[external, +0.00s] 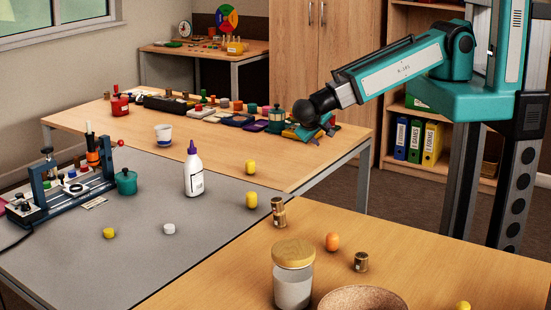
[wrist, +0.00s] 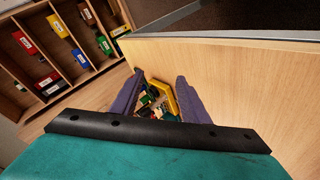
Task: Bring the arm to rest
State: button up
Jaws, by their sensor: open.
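My teal arm reaches from the right in the external view, with my gripper (external: 318,130) low at the right end of the far wooden table (external: 250,160). In the wrist view my gripper (wrist: 158,92) has its two dark purple fingers spread apart. A yellow-edged thing with green bits (wrist: 160,102) shows between and beyond them; I cannot tell what it is or whether it touches a finger. I see nothing clearly held.
A glue bottle (external: 194,172) and a cup (external: 163,135) stand farther left. A jar (external: 293,275) and bowl (external: 362,300) are on the near table. Cabinet doors (external: 322,60) rise behind.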

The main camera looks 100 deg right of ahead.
jog(key=s+f+n+g+y, duration=0.1)
jog(key=s+f+n+y, duration=0.1)
jog(key=s+f, duration=0.35)
jog(key=s+a+f+n+y+b, duration=0.2)
jog(key=s+a+f+n+b, duration=0.1)
jog(key=f, duration=0.8)
jog(key=s+a+f+n+t+y+b, duration=0.1)
jog(key=a+f+b, duration=0.5)
jog(key=f, duration=0.6)
jog(key=s+a+f+n+y+b, duration=0.4)
jog(key=f+n+b, duration=0.3)
jog(key=f, duration=0.5)
jog(key=shift+s+a+t+b, duration=0.3)
jog(key=shift+s+a+b, duration=0.1)
jog(key=shift+s+b, duration=0.35)
